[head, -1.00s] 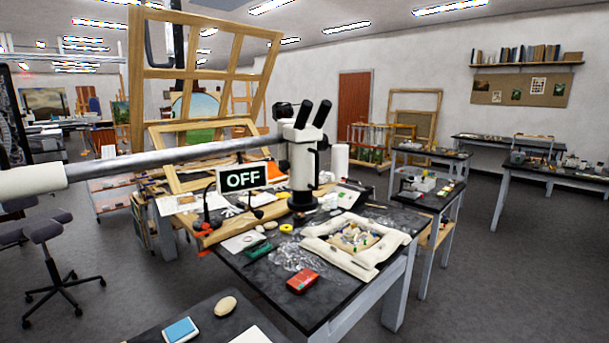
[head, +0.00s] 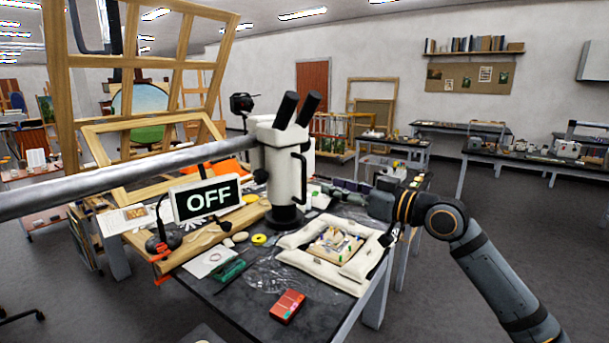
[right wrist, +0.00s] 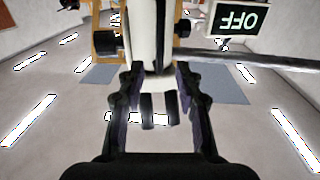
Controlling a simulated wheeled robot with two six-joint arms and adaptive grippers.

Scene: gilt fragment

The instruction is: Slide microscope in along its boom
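The white microscope (head: 274,150) has two black eyepieces and a dark handle (head: 298,172) on its right side. It hangs on a grey horizontal boom (head: 120,182) that runs in from the left. My right gripper (head: 335,192) is to the right of the microscope, fingers pointing at it. In the right wrist view the picture is upside down; the gripper (right wrist: 158,72) is open, and the microscope (right wrist: 143,35) with its dark handle lies ahead between the spread fingers. I cannot tell whether they touch it. My left gripper is not in view.
An OFF sign (head: 207,198) stands in front of the boom. An easel frame (head: 150,75) stands behind. Grey floor is free at right.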

